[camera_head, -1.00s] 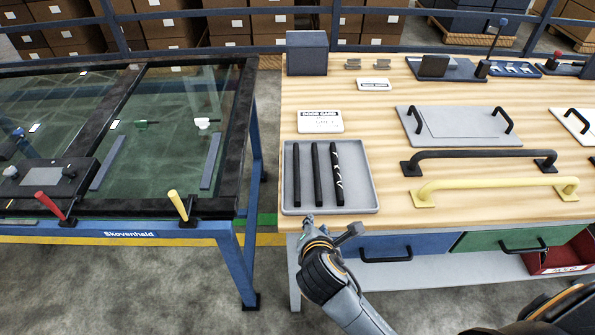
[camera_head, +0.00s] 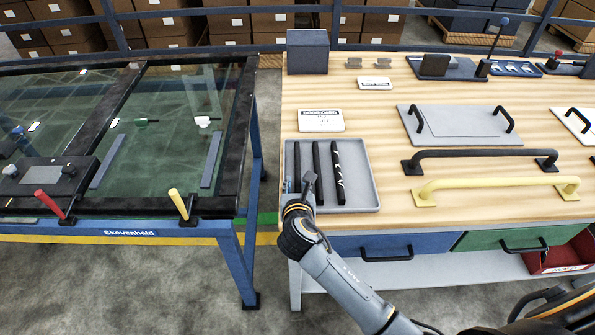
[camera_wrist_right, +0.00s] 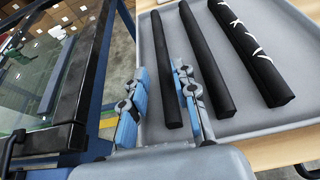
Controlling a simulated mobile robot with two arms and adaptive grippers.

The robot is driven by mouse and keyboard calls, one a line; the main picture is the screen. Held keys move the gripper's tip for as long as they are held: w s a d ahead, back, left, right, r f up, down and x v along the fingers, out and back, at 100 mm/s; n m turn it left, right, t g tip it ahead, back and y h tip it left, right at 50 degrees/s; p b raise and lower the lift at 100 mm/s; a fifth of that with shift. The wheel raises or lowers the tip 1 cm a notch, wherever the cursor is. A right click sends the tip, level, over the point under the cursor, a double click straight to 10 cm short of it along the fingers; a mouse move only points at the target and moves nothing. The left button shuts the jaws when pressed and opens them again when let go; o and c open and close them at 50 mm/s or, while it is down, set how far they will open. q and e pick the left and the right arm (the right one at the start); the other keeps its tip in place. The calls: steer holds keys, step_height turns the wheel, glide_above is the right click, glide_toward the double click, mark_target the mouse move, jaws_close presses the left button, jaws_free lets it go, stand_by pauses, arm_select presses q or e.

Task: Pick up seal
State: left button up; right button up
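Three long black seals lie side by side in a grey tray (camera_head: 362,200) on the wooden table: a left seal (camera_head: 297,160), a middle seal (camera_head: 318,165) and a right seal (camera_head: 338,168) with white marks. My right gripper (camera_head: 299,184) is over the tray's front left corner, at the near end of the left seal. In the right wrist view my right gripper (camera_wrist_right: 162,97) is open, its blue-padded fingers apart. The left seal (camera_wrist_right: 170,70) shows between and beyond them; contact cannot be told. My left gripper is not in view.
The wooden table (camera_head: 385,110) also carries a white card (camera_head: 320,121), a black handle (camera_head: 480,154) and a yellow handle (camera_head: 495,184). A glass-topped blue-framed trolley (camera_head: 230,245) stands left, across a narrow gap. Blue and green drawers are under the table's front edge.

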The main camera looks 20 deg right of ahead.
mark_target(298, 175)
steer(key=x, duration=0.5)
steer(key=shift+w+d, duration=0.2)
steer(key=shift+r, duration=0.1)
jaws_close()
